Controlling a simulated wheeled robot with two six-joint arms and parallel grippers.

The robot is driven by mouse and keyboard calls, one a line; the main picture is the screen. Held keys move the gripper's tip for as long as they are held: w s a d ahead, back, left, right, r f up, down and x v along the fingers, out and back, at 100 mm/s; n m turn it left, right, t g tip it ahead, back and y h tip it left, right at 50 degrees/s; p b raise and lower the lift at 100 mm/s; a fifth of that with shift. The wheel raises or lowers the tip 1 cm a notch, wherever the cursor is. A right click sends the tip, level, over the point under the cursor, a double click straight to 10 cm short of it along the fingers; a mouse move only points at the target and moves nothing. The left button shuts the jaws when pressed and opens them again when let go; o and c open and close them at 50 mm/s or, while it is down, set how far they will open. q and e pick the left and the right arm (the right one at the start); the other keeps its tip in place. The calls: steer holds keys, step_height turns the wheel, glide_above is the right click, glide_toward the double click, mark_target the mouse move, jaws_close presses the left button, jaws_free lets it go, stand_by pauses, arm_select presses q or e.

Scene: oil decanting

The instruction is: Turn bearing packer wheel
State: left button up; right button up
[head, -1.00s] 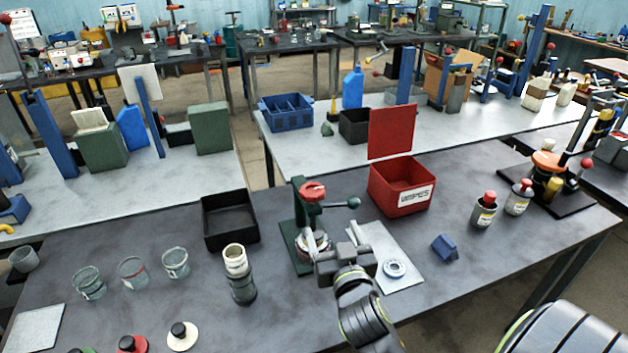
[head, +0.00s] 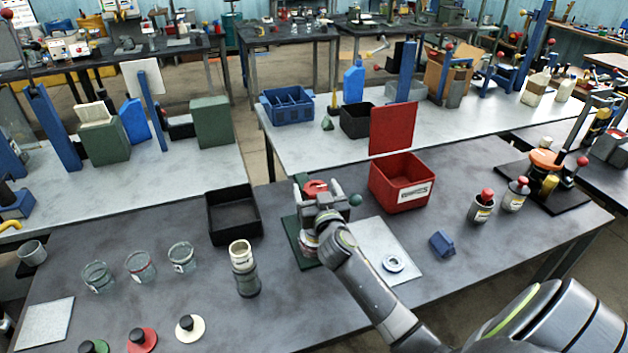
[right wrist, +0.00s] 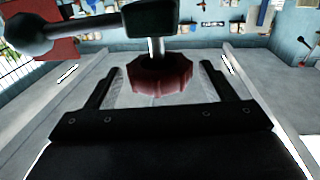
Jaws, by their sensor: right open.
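The bearing packer is a small dark green press on a green base (head: 287,236), left of the light grey mat. Its red wheel (head: 315,187) sits near the top, and a lever with a dark round knob (head: 355,200) sticks out to the right. My right gripper (head: 320,193) is at the packer, with its fingers open near the red wheel. In the right wrist view the red scalloped wheel (right wrist: 160,78) lies between and just beyond the two open fingers (right wrist: 158,85), apart from both as far as I can see. My left gripper is not in view.
A bearing ring (head: 394,263) lies on the light grey mat (head: 375,240). A red wipes bin (head: 402,190) stands behind right, a black tray (head: 232,222) behind left. A dark canister (head: 244,275) stands left of the packer. A blue block (head: 442,243) lies right.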

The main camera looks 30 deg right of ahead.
steer(key=shift+x, duration=0.95)
steer(key=shift+w+d, duration=0.1)
steer(key=shift+w, duration=0.3)
steer(key=shift+c, duration=0.5)
steer(key=c, duration=0.9)
steer(key=shift+m+h+b, duration=0.3)
steer(key=shift+h+b, duration=0.1)
steer(key=shift+b, duration=0.05)
steer(key=o, duration=1)
